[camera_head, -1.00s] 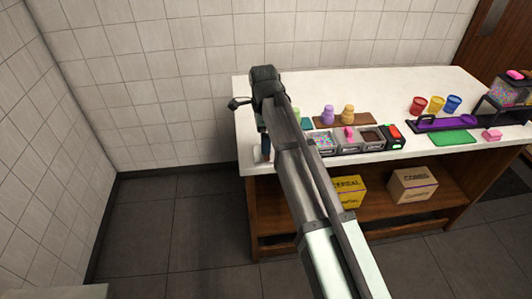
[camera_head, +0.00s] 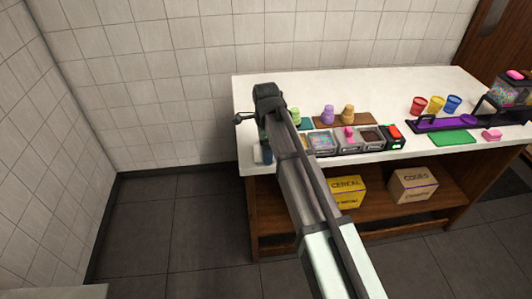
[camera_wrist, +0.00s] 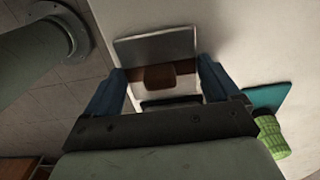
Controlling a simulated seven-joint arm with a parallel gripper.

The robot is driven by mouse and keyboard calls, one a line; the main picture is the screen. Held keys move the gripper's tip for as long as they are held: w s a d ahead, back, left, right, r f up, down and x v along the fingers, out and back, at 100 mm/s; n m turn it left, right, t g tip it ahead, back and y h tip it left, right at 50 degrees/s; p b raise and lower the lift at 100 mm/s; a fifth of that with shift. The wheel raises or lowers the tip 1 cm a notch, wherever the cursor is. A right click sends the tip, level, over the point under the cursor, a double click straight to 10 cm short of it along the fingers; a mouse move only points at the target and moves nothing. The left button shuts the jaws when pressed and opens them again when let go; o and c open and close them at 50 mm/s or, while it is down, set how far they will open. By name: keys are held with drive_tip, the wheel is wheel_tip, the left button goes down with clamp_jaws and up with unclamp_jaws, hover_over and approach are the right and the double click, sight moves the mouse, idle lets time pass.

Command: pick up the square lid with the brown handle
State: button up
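The square lid (camera_wrist: 157,46) shows in the wrist view as a flat grey plate, with its brown handle (camera_wrist: 159,78) in front of it. It is near the left end of the white table. My gripper (camera_wrist: 162,66) has its two blue fingers wide apart, one on each side of the handle, with visible gaps. I cannot tell how far the fingertips are above the lid. In the head view my gripper (camera_head: 266,155) points down at the table's front left corner, and my arm hides most of the lid.
A green ridged cup (camera_wrist: 271,136) and a teal mat (camera_wrist: 268,96) are to the right in the wrist view. Topping bins (camera_head: 345,141) stand along the front of the white table (camera_head: 400,88), right of my arm. The table's left edge is close; floor lies beyond.

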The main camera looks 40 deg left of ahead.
drive_tip(key=c, duration=0.6)
wheel_tip(320, 180, up, 9)
drive_tip(key=shift+f, duration=0.2)
drive_tip(key=shift+r, duration=0.35)
drive_tip(key=shift+w+d+r, duration=0.2)
drive_tip(key=shift+w+r, duration=0.05)
drive_tip(key=shift+w, duration=0.05)
drive_tip(key=w+d, duration=1.7)
drive_tip(key=w+d+r, duration=0.1)
drive_tip(key=w+d, duration=0.7)
drive_tip(key=w, duration=0.1)
drive_tip(key=shift+d+r, duration=0.1)
drive_tip(key=shift+d, duration=0.15)
